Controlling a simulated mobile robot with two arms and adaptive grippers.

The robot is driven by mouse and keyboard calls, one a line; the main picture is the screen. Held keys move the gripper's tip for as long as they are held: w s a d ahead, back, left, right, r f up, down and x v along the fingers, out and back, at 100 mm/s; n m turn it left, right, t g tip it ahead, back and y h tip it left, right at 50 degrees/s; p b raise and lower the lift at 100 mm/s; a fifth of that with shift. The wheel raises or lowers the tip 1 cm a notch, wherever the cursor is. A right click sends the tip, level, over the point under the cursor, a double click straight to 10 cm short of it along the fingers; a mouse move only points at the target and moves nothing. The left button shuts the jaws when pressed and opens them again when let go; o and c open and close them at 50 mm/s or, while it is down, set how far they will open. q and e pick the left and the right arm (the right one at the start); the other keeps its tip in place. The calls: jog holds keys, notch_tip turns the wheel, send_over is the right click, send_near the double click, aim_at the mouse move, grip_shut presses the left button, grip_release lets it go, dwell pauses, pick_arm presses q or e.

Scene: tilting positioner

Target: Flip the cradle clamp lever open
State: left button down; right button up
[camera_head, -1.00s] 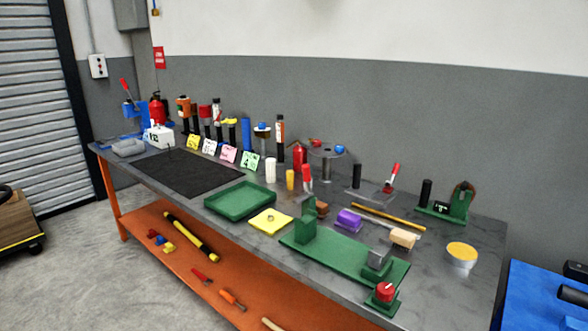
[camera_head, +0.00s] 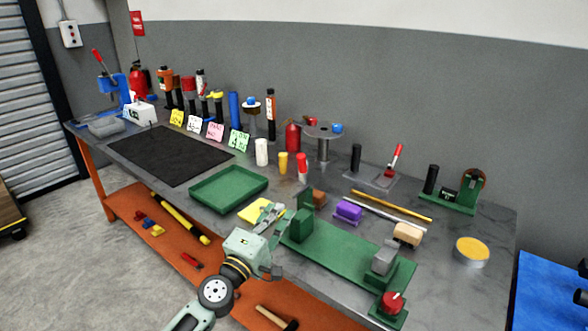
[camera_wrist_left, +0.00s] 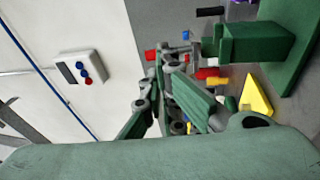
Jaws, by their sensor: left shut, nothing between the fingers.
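The green positioner (camera_head: 340,250) lies along the table's front edge, with a green upright (camera_head: 300,225) at its left end, a grey block (camera_head: 385,258) and a red knob (camera_head: 392,302) at its right end. I cannot make out the cradle's clamp lever for certain; a red-handled lever (camera_head: 395,160) stands tilted on a grey plate farther back. My left gripper (camera_head: 271,218) is shut and empty, just left of the green upright and over the yellow plate's near side. In the left wrist view the upright (camera_wrist_left: 258,45) is right of the fingers. My right gripper is out of view.
A green tray (camera_head: 228,190) and a yellow plate (camera_head: 254,210) lie left of the upright. A purple block (camera_head: 348,211) and a wooden-coloured block (camera_head: 407,234) lie behind the positioner. A yellow-topped round container (camera_head: 471,250) stands at the right.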

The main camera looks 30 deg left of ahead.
pick_arm(q)
jog(key=a, duration=0.1)
jog(key=n+p, duration=0.1)
send_near(300, 165)
jog(key=shift+y, duration=0.3)
jog(key=x, duration=0.6)
jog(key=shift+d, duration=0.15)
jog(key=shift+w, duration=0.5)
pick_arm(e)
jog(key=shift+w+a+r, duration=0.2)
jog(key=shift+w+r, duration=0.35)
